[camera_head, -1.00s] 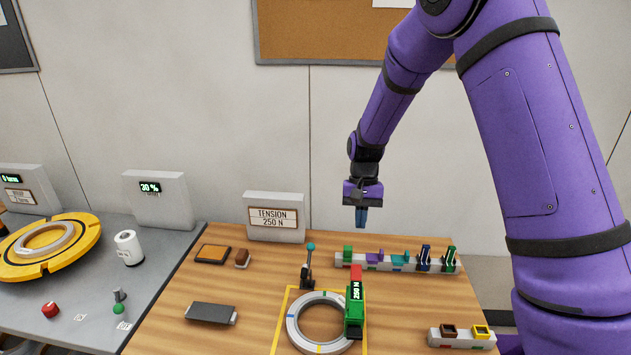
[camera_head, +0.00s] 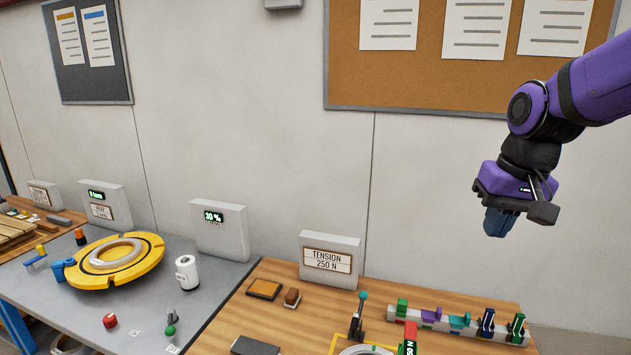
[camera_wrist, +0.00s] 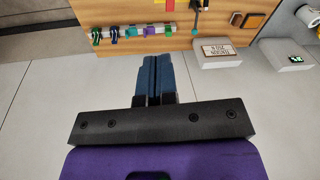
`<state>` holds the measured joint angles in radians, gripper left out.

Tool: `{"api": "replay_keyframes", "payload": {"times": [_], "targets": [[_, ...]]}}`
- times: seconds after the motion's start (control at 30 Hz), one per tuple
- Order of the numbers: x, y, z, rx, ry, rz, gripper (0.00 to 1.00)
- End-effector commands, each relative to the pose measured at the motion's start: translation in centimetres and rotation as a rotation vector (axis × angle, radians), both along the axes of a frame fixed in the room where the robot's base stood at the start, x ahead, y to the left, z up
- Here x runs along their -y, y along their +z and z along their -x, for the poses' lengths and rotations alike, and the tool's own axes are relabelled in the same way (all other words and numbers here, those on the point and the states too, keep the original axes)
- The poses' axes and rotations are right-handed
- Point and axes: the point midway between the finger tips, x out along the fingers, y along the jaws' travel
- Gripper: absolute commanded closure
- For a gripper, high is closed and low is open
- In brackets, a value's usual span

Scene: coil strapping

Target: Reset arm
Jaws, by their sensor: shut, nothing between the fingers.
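My gripper (camera_head: 497,222) is raised in the air at the right of the head view, in front of the wall and above the wooden table (camera_head: 285,333). Its blue fingers are together and hold nothing. In the wrist view the same fingers (camera_wrist: 154,80) show side by side, pointing toward the table edge. The purple arm (camera_head: 602,82) reaches in from the right edge of the head view.
A rack (camera_head: 455,325) of coloured tools, a TENSION 250 N sign (camera_head: 330,260) and a ring (camera_head: 366,350), partly cut off, are on the wooden table. A yellow turntable (camera_head: 90,274) stands on the grey table at left. The air around my gripper is clear.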

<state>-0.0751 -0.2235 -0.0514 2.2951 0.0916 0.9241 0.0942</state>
Motion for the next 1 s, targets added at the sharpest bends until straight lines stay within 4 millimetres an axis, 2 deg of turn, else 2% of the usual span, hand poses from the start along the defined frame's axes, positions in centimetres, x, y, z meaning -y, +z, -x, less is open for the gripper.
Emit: {"api": "replay_keyframes", "payload": {"times": [0.03, 0.2, 0.5, 0.7, 1.0], "targets": [[0.2, 0.9, 1.4, 0.032, 0.009, 0.005, 1.00], [0.8, 2.7, 5.5, 0.122, 0.036, 0.031, 1.00], [1.6, 4.0, 12.1, 0.266, 0.079, 0.089, 1.00], [1.8, 3.9, 14.3, 0.314, 0.091, 0.115, 1.00], [1.9, 3.9, 14.6, 0.321, 0.094, 0.120, 1.00]]}}
